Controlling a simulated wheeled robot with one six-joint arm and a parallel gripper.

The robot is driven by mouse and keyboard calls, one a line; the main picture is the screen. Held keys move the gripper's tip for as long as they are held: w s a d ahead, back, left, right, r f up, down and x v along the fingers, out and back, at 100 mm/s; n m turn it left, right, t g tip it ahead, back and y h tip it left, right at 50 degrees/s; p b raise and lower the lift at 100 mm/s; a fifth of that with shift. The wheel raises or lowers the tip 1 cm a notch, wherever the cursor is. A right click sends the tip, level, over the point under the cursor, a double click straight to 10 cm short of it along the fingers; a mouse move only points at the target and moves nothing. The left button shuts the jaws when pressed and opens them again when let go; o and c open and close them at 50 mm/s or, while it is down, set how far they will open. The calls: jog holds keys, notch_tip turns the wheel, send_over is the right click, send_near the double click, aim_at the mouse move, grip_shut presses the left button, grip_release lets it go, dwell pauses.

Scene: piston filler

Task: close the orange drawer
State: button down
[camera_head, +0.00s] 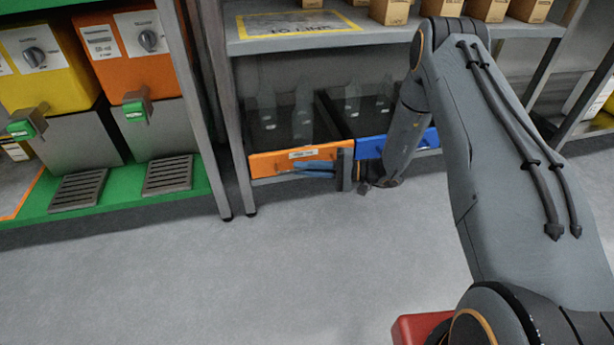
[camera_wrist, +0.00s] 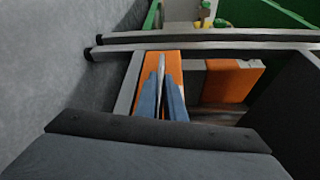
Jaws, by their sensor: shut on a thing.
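The orange drawer (camera_head: 268,165) is in the lower part of the middle rack, in the head view. Its orange front has a pale label, and clear bottle-like things show in its dark inside. The front looks roughly in line with the blue drawer beside it; I cannot tell exactly how far out it stands. My gripper (camera_head: 307,168) lies across the orange front from the right, its blue fingers closed at the handle. In the wrist view, the fingers (camera_wrist: 163,78) converge on a thin grey piece in front of an orange panel (camera_wrist: 176,62). The fingers mostly hide the handle.
A blue drawer (camera_head: 370,149) sits right of the orange one, partly behind my arm. A rack leg (camera_head: 238,150) stands at left. Yellow (camera_head: 45,80) and orange (camera_head: 130,70) dispensers stand on a green shelf farther left. Cartons (camera_head: 390,11) stand above. The floor in front is clear.

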jog(key=shift+w, duration=0.35)
jog(key=shift+w, duration=0.1)
jog(key=c, duration=1.8)
grip_release()
jog(key=shift+c, duration=0.2)
jog(key=p+v, duration=0.3)
jog(key=v, duration=0.4)
jog(key=shift+d, duration=0.4)
